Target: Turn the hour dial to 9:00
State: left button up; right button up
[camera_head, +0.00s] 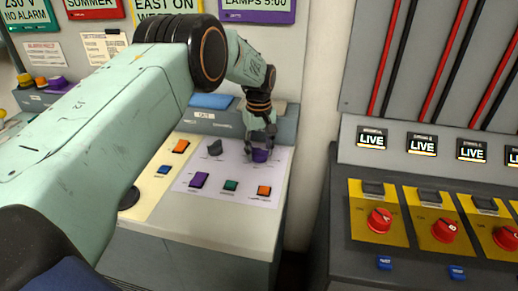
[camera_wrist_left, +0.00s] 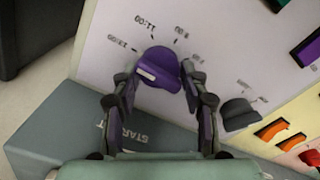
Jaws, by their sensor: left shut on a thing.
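The hour dial is a purple knob (camera_head: 260,155) on the pale panel of the console, at the upper right of that panel. In the left wrist view the purple knob (camera_wrist_left: 160,62) has hour labels around its far side, seen upside down, one reading 11:00. A pale strip shows on the knob; I cannot tell exactly which hour it points to. My left gripper (camera_head: 262,139) reaches down from above and is shut on the knob, with one finger on each side in the left wrist view (camera_wrist_left: 158,82). My right gripper is not in view.
A dark grey knob (camera_head: 214,147) sits left of the dial, and a purple switch (camera_head: 199,180), a green switch (camera_head: 231,185) and an orange switch (camera_head: 264,190) lie in front. A second console with red knobs (camera_head: 380,221) stands at right, across a gap.

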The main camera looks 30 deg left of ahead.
pick_arm(q)
jog(key=shift+d, duration=0.1)
jog(key=m+p, duration=0.1)
jog(key=m, duration=0.3)
jog(key=shift+w+m, duration=0.1)
jog(key=shift+m, duration=0.3)
jog(key=m, duration=0.4)
jog(key=shift+d, duration=0.1)
jog(key=m, duration=0.5)
jog(key=shift+d, duration=0.1)
jog(key=shift+m, duration=1.9)
jog(key=o, duration=1.1)
